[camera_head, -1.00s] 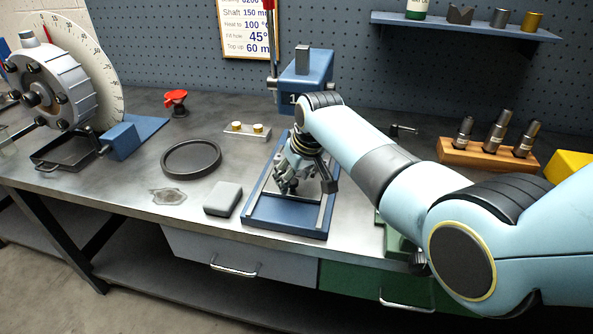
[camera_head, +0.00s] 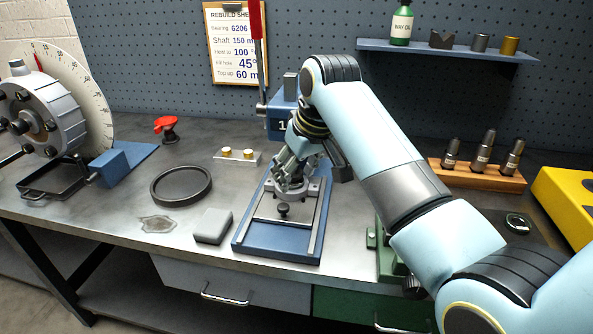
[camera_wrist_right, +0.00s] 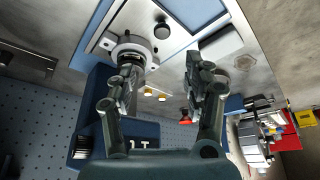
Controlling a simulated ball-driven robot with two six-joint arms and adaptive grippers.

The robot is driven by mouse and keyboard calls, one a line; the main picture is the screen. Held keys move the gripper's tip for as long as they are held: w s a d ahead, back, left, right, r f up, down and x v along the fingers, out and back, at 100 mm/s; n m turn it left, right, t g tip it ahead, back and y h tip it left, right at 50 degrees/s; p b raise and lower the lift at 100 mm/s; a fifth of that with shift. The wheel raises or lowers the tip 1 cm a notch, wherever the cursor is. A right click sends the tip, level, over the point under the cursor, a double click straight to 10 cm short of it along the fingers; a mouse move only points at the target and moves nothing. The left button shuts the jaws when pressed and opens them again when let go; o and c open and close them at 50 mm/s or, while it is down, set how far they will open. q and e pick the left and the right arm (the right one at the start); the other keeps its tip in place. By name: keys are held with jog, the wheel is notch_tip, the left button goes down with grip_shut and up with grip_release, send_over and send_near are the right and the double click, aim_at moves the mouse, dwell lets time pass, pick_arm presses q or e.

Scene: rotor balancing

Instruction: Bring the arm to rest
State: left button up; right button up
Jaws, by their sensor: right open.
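My right arm (camera_head: 350,120) reaches in from the right and bends down over the blue press (camera_head: 283,118). My right gripper (camera_head: 291,182) is open above the press base (camera_head: 245,246), pointing down. In the right wrist view its two fingers (camera_wrist_right: 160,75) are apart with nothing between them. A round metal collar with a dark opening (camera_wrist_right: 133,50) shows beside one finger; whether they touch is unclear. A dark knob (camera_head: 283,208) sits on the base just below the gripper. My left gripper is not in view.
A grey block (camera_head: 212,226) and a black ring (camera_head: 181,186) lie left of the press. A wooden stand (camera_head: 478,176) with dark tools and a yellow case (camera_head: 567,203) are at the right. The red press lever (camera_head: 255,20) stands upright. Clear bench lies at front left.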

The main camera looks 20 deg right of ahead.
jog(key=s+d+f+m+h, duration=0.1)
jog(key=s+d+f, duration=0.15)
jog(key=s, duration=0.55)
jog(key=s+d+f, duration=0.2)
jog(key=s+f, duration=0.1)
jog(key=s, duration=0.5)
jog(key=s+d+r, duration=0.1)
jog(key=s+r, duration=0.1)
jog(key=s, duration=0.7)
jog(key=s+d+r, duration=0.1)
jog(key=s+r, duration=0.1)
jog(key=s, duration=0.6)
notch_tip(320, 180, down, 35)
jog(key=s+d+g+b, duration=0.2)
jog(key=b, duration=0.7)
jog(key=s+f+b, duration=0.3)
jog(key=s+f, duration=0.6)
jog(key=f, duration=0.3)
jog(key=s+d+f+g+b, duration=0.1)
jog(key=s+f+b, duration=0.3)
jog(key=s+f, duration=0.5)
notch_tip(320, 180, down, 3)
jog(key=shift+s+f+m+g+h, duration=0.1)
jog(key=shift+s+m+g+h, duration=0.2)
jog(key=shift+m, duration=0.1)
